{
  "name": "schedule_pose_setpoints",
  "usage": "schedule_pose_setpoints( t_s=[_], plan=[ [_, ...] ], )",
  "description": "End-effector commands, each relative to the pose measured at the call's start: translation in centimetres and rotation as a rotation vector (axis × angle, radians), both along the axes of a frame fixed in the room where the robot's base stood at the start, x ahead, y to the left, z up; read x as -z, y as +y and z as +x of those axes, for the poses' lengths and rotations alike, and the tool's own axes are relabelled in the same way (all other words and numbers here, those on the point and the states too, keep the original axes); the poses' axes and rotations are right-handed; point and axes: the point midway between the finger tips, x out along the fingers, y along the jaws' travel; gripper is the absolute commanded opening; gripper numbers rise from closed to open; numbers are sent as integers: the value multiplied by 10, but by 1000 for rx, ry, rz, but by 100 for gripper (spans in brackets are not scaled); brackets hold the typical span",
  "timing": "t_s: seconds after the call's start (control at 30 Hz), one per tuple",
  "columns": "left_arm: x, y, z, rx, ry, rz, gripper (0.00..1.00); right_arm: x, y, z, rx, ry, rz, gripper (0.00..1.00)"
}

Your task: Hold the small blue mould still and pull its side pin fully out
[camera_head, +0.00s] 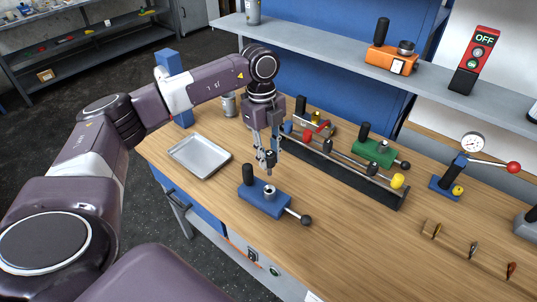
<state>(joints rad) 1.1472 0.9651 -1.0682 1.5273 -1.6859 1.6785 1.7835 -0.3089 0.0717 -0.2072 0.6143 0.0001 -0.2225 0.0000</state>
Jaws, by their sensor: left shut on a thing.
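The small blue mould (259,204) sits on the wooden bench with an upright black handle (248,175) at its left end and a grey metal collar (269,190) on top. Its side pin (295,214) sticks out to the lower right and ends in a black ball (306,220). My left gripper (268,161) points down just above and behind the mould, apart from the pin. It is shut on a small dark piece (269,156), whose exact shape I cannot tell. My right gripper is not in view.
A metal tray (199,157) lies left of the mould. A long dark rack (340,174) with rods, a green mould (373,152) and a yellow knob (397,181) stand behind right. A gauge press (457,175) stands at the right.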

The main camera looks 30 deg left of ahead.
Motion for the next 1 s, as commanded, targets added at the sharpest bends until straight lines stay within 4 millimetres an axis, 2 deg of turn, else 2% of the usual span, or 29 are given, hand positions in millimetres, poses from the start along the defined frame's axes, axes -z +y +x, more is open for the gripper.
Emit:
schedule_pose_setpoints(
  t_s=[0.23, 0.6, 1.0],
  plan=[
    [19, 0, 0, -1, 0, 0, 0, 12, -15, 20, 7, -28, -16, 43],
    [53, 0, 0, -1, 0, -1, 0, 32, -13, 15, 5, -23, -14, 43],
    [57, 0, 0, -1, 0, 0, 0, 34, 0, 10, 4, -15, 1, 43]
  ],
)
